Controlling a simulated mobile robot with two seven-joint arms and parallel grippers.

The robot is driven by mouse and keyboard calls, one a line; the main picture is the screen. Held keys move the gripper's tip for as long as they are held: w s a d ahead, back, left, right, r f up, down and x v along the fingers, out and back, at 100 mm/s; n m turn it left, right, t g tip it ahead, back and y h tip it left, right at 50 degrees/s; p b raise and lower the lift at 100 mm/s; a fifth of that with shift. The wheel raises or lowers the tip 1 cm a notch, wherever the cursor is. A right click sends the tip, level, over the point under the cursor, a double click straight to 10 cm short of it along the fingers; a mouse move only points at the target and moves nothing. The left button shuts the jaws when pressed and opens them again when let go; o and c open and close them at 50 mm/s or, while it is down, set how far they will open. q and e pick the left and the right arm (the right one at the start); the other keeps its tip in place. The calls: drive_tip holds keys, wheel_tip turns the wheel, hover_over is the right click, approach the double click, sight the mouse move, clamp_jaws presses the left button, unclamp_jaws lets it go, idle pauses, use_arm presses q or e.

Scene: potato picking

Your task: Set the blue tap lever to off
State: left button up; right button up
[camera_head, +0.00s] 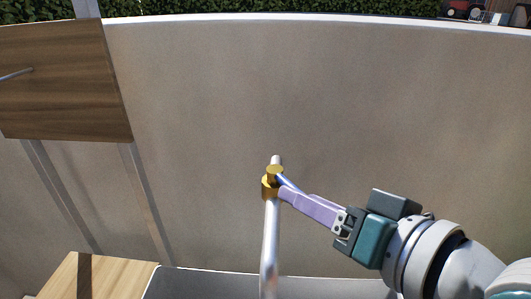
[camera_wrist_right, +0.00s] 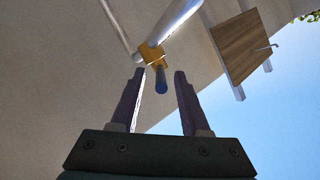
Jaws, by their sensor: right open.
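The blue tap lever (camera_head: 289,184) sticks out from a brass tap body (camera_head: 270,182) on top of an upright silver pipe (camera_head: 270,240). My right gripper (camera_head: 284,192) comes in from the lower right, its purple fingers at the lever and close to the tap. In the right wrist view, the blue lever (camera_wrist_right: 161,82) points end-on between the two open fingers, with a gap on each side. The brass body (camera_wrist_right: 152,55) lies just beyond the fingertips. In the head view the fingers partly hide the lever. My left gripper is not in view.
A pale wall (camera_head: 380,100) stands behind the tap. A wooden panel (camera_head: 60,80) on metal posts is at the left. A wooden surface (camera_head: 115,275) and a grey basin-like edge (camera_head: 215,283) lie at the bottom. The space around the tap is otherwise clear.

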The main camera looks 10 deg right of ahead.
drive_tip(key=shift+w+a+f, duration=0.1)
drive_tip(key=shift+w, duration=0.25)
clamp_jaws()
idle(1.2)
